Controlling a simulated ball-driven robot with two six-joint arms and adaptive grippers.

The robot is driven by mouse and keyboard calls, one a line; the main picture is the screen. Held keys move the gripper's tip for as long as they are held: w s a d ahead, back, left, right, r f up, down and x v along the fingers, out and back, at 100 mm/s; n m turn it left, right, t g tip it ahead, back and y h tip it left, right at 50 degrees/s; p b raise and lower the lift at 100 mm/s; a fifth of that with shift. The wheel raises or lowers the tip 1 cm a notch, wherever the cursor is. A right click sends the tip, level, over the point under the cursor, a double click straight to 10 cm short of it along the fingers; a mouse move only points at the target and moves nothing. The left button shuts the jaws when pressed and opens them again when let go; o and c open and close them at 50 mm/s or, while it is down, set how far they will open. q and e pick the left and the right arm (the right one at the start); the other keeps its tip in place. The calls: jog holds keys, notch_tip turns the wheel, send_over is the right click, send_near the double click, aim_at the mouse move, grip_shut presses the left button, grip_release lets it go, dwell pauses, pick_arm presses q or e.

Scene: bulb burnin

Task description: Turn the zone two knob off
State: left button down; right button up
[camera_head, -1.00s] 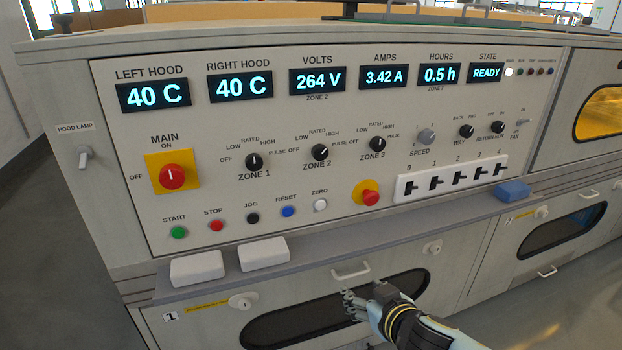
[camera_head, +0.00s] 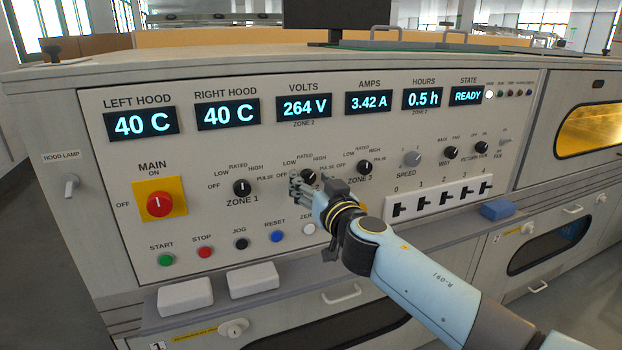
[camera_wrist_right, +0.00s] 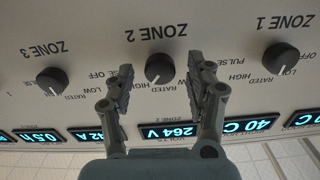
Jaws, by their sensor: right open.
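The zone two knob (camera_head: 309,176) is a small black knob on the grey panel, partly covered by my right gripper in the head view. In the right wrist view the whole knob (camera_wrist_right: 160,67) shows, upside down, with a light mark toward the RATED side; its exact setting is hard to read. My right gripper (camera_head: 302,190) is at the panel front by this knob. In the wrist view its open fingers (camera_wrist_right: 157,88) stand on either side of the knob, with gaps to it. My left gripper is not in view.
The zone one knob (camera_head: 242,188) and zone three knob (camera_head: 364,167) flank it. Below are several push buttons, including a green start button (camera_head: 166,260). A grey ledge holds white blocks (camera_head: 252,279) and a blue block (camera_head: 497,209). My forearm covers the lower middle panel.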

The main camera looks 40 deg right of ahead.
jog(key=shift+w+d, duration=0.1)
jog(key=shift+w, duration=0.25)
grip_shut()
